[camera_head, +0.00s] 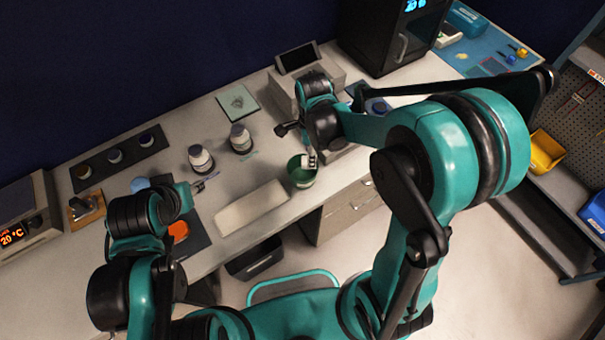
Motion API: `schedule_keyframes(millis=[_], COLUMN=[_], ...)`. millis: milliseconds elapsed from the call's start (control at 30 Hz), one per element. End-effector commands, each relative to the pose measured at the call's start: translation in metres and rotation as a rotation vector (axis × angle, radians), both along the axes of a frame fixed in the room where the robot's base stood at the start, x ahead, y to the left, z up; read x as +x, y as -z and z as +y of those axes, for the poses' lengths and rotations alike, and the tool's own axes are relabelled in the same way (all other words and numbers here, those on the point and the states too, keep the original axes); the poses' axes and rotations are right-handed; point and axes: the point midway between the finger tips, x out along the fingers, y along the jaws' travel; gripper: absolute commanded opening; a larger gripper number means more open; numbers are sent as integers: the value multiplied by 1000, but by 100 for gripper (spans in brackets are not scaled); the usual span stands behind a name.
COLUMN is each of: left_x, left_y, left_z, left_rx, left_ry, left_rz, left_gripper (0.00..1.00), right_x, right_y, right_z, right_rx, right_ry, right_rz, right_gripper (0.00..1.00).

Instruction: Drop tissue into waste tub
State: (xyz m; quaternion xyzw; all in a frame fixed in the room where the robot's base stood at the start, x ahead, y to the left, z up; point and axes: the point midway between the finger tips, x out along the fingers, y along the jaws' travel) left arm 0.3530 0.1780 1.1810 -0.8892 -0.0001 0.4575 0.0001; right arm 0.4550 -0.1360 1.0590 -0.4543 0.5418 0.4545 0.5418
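The waste tub appears to be the round green tub (301,174) near the front edge of the bench. My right gripper (309,155) points down at the tub's rim from above. A small white piece (310,161), which looks like the tissue, shows at its fingertips over the tub opening. Whether the fingers are closed on it is too small to tell. My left gripper (207,182) is over the bench left of the tub, near the white bottles. It shows no object, and its finger gap is unclear.
A pale flat block (250,207) lies just left of the tub. A dark strip with small jars (115,156) is at the back left. A grey device (308,78) stands behind my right gripper.

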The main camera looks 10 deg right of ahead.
Motion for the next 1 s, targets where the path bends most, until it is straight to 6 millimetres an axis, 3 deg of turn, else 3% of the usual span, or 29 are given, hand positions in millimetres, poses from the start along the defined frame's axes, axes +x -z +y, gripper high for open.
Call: schedule_keyframes(millis=[400, 800, 1000], left_x=[0, 0, 0], left_y=[0, 0, 0], left_z=[0, 0, 0], left_rx=[0, 0, 0], left_ry=[0, 0, 0], left_rz=[0, 0, 0], left_gripper=[40, 40, 40], right_x=[0, 0, 0], right_y=[-7, -88, -114], right_z=[0, 0, 0], right_rx=[0, 0, 0], right_ry=[0, 0, 0], right_rz=[0, 0, 0], right_gripper=[53, 53, 53])
